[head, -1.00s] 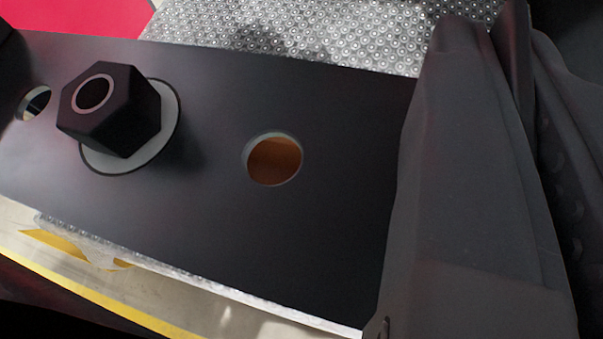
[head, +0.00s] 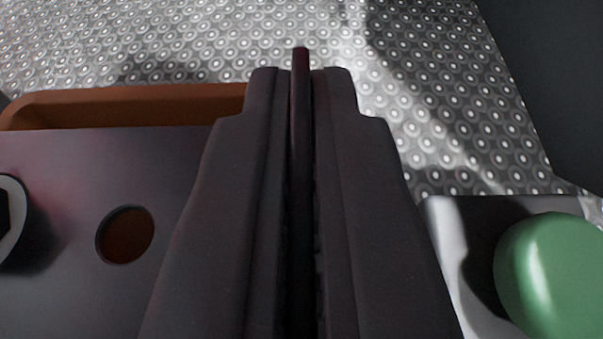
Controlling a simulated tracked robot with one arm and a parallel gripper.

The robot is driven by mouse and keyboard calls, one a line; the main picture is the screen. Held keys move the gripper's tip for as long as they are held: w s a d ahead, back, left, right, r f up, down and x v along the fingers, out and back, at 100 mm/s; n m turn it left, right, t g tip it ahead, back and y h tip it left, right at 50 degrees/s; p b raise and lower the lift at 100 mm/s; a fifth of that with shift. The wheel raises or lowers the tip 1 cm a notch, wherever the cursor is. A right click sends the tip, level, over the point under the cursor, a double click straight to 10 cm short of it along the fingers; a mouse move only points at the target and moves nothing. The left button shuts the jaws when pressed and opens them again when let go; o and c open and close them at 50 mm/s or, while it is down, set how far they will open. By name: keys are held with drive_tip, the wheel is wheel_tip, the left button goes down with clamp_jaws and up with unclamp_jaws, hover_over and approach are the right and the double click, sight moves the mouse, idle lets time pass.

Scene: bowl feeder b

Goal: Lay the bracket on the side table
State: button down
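A dark flat plate (head: 60,290), which looks like the bracket's flat face, lies at the left. It has a round hole (head: 126,235) with brown-orange showing through it, and a bolt with a pale washer (head: 12,215) at the left edge. My gripper (head: 300,80) is in the centre, pointing away from the camera. Its two fingers close on a thin upright dark piece (head: 300,62) that sticks out past the fingertips. This piece looks like the bracket's upright edge; where it joins the flat plate is hidden behind the left finger. I cannot identify the side table.
A brown-orange tray (head: 130,92) shows behind and beneath the plate. A patterned silver sheet (head: 440,110) spreads across the back. A green rounded object (head: 555,275) stands at the lower right, close to the right finger. A dark block (head: 560,70) fills the upper right.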

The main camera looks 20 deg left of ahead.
drive_tip(key=shift+f, duration=0.6)
drive_tip(key=c, duration=1.6)
unclamp_jaws()
drive_tip(key=shift+c, duration=0.2)
drive_tip(key=shift+r, duration=0.1)
drive_tip(key=shift+r, duration=0.3)
drive_tip(key=v, duration=1.2)
drive_tip(key=shift+r, duration=0.15)
